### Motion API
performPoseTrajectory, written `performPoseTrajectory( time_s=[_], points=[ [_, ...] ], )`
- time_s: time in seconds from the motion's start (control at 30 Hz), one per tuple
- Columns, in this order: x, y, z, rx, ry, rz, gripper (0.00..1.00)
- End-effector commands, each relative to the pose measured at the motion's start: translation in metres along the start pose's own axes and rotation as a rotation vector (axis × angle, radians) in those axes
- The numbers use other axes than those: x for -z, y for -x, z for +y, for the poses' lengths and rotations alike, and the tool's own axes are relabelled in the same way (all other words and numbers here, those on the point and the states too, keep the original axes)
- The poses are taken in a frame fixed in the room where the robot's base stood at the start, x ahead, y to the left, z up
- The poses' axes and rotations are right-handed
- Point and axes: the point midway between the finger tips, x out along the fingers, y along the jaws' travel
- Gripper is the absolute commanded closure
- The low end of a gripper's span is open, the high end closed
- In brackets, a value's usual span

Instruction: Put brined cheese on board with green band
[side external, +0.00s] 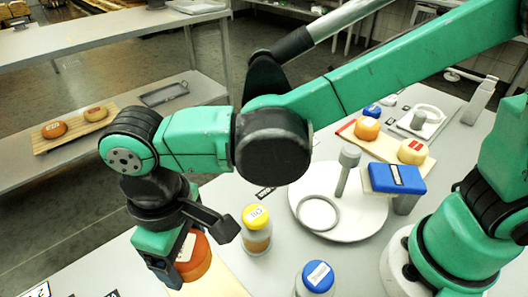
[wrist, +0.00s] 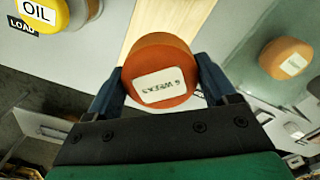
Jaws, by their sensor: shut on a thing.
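My gripper (side external: 178,272) is shut on an orange cheese wheel (side external: 198,262), low at the bottom left of the side external view. In the wrist view the wheel (wrist: 163,62) sits between both fingers, and its white label appears to read "6 WEEKS" upside down. A pale wooden board (side external: 222,284) lies below and beside the held wheel; it also shows in the wrist view (wrist: 158,18). I cannot tell whether the wheel touches it. No green band is visible on it. Other cheese wheels (side external: 367,128) and (side external: 413,151) are on a board at the right; no label there reads as brined.
A yellow-lidded oil jar (side external: 257,230) stands close right of my gripper, and a blue-lidded jar (side external: 316,278) stands at the front. A round white stand (side external: 360,215) with a post occupies the middle. Two more wheels (side external: 54,129) (side external: 96,113) sit on a board on the left shelf.

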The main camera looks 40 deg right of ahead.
Motion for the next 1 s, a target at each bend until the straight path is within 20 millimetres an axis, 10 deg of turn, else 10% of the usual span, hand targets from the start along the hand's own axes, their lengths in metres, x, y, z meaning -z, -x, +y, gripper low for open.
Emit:
performPoseTrajectory(
  time_s=[0.5,0.93,0.97,1.0],
  points=[
    [0.0,-0.065,0.0,0.0,0.0,0.0,0.8],
    [0.0,-0.072,0.0,0.0,0.0,0.0,0.8],
    [0.0,-0.072,0.0,0.0,0.0,0.0,0.16],
    [0.0,-0.072,0.0,0.0,0.0,0.0,0.05]
  ],
)
